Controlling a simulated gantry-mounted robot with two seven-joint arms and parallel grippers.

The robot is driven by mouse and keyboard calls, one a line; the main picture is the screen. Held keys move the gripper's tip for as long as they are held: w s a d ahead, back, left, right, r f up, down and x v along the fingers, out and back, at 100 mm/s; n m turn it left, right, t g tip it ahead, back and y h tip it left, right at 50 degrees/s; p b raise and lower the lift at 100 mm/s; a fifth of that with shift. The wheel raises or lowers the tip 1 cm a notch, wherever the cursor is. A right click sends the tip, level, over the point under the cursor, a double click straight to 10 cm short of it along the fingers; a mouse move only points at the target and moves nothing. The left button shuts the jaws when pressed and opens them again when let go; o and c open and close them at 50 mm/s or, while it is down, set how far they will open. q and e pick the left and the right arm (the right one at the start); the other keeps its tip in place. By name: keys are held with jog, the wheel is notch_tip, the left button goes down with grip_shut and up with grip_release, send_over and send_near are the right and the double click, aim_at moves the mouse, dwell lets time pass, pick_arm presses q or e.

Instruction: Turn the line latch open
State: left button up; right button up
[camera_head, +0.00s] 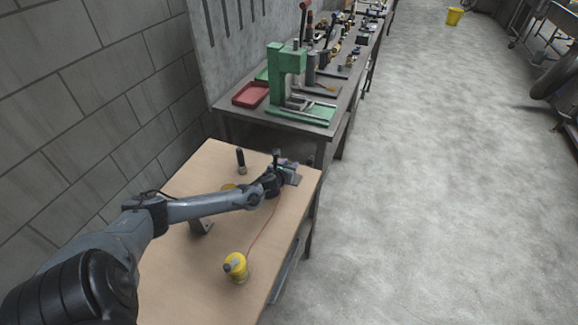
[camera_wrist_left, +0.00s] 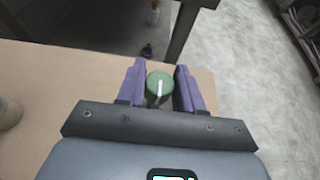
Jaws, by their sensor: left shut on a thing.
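A green round knob (camera_wrist_left: 159,86) with a white stripe across its top, likely the line latch, sits between my left gripper's purple fingers in the left wrist view. My left gripper (camera_wrist_left: 160,88) is shut on this knob, with a finger on either side. In the head view my left gripper (camera_head: 284,168) is near the far right corner of the wooden table, next to a small grey fixture (camera_head: 293,178). The gripper and wrist mostly hide the knob there. A thin red line runs from a yellow spool (camera_head: 236,268) up towards the gripper. My right gripper is out of view.
A dark upright cylinder (camera_head: 241,161) stands at the back of the wooden table (camera_head: 180,285). A grey bracket (camera_head: 201,227) stands below my left forearm. A workbench with a green press (camera_head: 285,75) and a red tray (camera_head: 250,95) is beyond.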

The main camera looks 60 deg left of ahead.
pick_arm(q)
jog(key=shift+y, duration=0.3)
jog(key=n+g+y, duration=0.1)
jog(key=n, duration=0.1)
jog(key=n+g+y, duration=0.1)
jog(key=shift+w+r+n+g+y+p, duration=0.1)
jog(key=shift+r+n+g+y+p, duration=0.05)
jog(key=shift+n+g+y+p, duration=0.2)
jog(key=n+g+y+p, duration=0.1)
jog(key=n+g+y, duration=0.1)
jog(key=n+g, duration=0.2)
jog(key=shift+n+g, duration=0.35)
jog(key=shift+g, duration=0.3)
jog(key=shift+n+g+y, duration=0.35)
jog(key=shift+n+g, duration=0.55)
jog(key=shift+n+g+b, duration=0.45)
jog(key=shift+n+g, duration=0.05)
jog(key=shift+g, duration=0.1)
jog(key=n+g+b, duration=0.2)
jog(key=b, duration=0.2)
jog(key=n+g+h+b, duration=0.1)
jog(key=n+g+b, duration=0.1)
jog(key=b, duration=0.3)
jog(key=f+n+g+h+b, duration=0.1)
jog(key=n+g+b, duration=0.1)
jog(key=g+b, duration=0.1)
jog(key=shift+b, duration=0.9)
jog(key=shift+r+n+g+h+b, duration=0.25)
jog(key=shift+n+g+h+b, duration=0.2)
jog(key=shift+b, duration=0.6)
